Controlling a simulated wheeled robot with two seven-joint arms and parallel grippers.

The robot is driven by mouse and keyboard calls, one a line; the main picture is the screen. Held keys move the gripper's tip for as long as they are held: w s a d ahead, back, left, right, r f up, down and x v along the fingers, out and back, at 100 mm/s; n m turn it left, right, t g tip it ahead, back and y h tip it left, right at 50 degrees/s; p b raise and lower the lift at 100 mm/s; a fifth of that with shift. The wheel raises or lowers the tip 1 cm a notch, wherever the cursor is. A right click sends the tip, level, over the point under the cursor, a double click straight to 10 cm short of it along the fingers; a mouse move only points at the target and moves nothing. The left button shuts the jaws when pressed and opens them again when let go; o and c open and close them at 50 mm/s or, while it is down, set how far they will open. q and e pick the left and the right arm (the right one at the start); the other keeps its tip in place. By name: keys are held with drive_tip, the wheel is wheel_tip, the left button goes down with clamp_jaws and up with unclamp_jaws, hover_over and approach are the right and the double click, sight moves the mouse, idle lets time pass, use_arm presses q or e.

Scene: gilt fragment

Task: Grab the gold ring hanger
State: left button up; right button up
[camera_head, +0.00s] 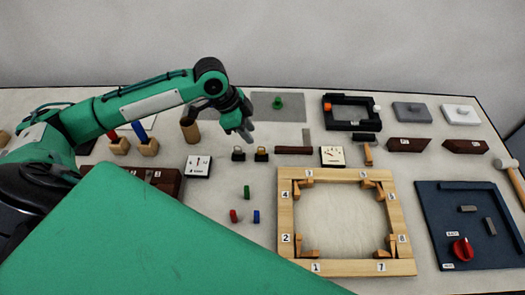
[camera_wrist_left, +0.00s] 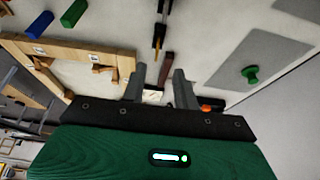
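The gold ring hanger (camera_head: 261,154) stands on the table, a small dark block with a gold part. A similar dark hanger with a paler part (camera_head: 238,153) stands just left of it. My left gripper (camera_head: 245,134) hangs above and behind the two hangers, fingers pointing down, apart from both. In the left wrist view its two fingers (camera_wrist_left: 158,88) are spread with nothing held between them. The gold hanger (camera_wrist_left: 157,42) shows there as a thin gold and dark shape beyond the fingertips. My right gripper is not in view.
A dark red bar (camera_head: 294,150) and a white dial card (camera_head: 332,156) lie right of the hangers. A grey mat with a green knob (camera_head: 278,102) lies behind.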

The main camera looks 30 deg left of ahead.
sight(261, 151)
use_arm(q)
drive_tip(key=p+x, duration=0.1)
drive_tip(key=x, duration=0.3)
drive_tip(key=p+x, duration=0.1)
drive_tip(key=x, duration=0.3)
drive_tip(key=shift+s+f, duration=0.1)
drive_tip(key=shift+s, duration=0.15)
drive_tip(key=shift+f, duration=0.25)
clamp_jaws()
